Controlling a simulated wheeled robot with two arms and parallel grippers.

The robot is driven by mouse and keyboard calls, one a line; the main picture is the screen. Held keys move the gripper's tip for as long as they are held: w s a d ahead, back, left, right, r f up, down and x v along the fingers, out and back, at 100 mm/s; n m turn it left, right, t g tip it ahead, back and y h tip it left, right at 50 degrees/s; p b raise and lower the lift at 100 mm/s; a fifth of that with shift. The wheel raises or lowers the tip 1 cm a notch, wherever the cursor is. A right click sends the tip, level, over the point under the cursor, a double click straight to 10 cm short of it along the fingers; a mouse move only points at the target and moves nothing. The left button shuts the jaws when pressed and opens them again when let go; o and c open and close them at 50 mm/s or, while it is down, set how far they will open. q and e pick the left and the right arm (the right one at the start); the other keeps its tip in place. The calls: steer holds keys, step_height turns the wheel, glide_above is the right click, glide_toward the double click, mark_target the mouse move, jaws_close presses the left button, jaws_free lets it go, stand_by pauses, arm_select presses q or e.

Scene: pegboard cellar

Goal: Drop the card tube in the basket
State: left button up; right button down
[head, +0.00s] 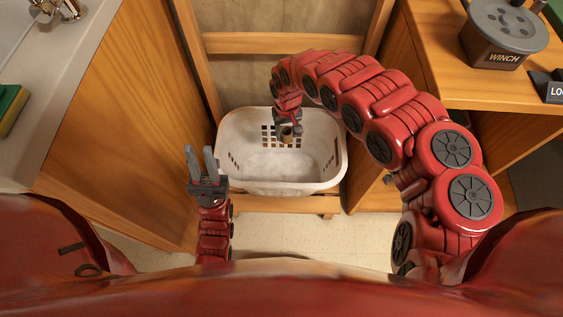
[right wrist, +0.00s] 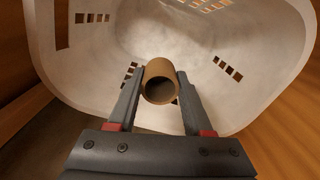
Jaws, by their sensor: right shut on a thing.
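The card tube (right wrist: 160,82) is a short brown hollow cylinder, held between the fingers of my right gripper (right wrist: 160,88) in the right wrist view. In the head view the tube (head: 287,133) shows small at the tip of my right gripper (head: 286,128), over the basket's back part. The basket (head: 233,178) is white with slotted walls, and its visible inside looks empty. Its rim also shows in the right wrist view (right wrist: 52,75). My left gripper (head: 203,163) is open and empty, left of the basket, fingers pointing up.
The basket stands on a wooden stand (head: 310,203) between a wooden cabinet (head: 120,130) on the left and a wooden bench (head: 430,60) on the right. A black winch drum (head: 503,35) is on the bench. A sponge (head: 10,108) lies by the sink at left.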

step_height(320, 180, down, 4)
steer(key=b, duration=0.3)
steer(key=shift+f, duration=0.1)
steer(key=shift+c, duration=1.2)
jaws_free()
step_height(320, 180, up, 18)
steer(key=p, duration=0.8)
steer(key=shift+f, duration=0.2)
steer(key=shift+s+f, duration=0.1)
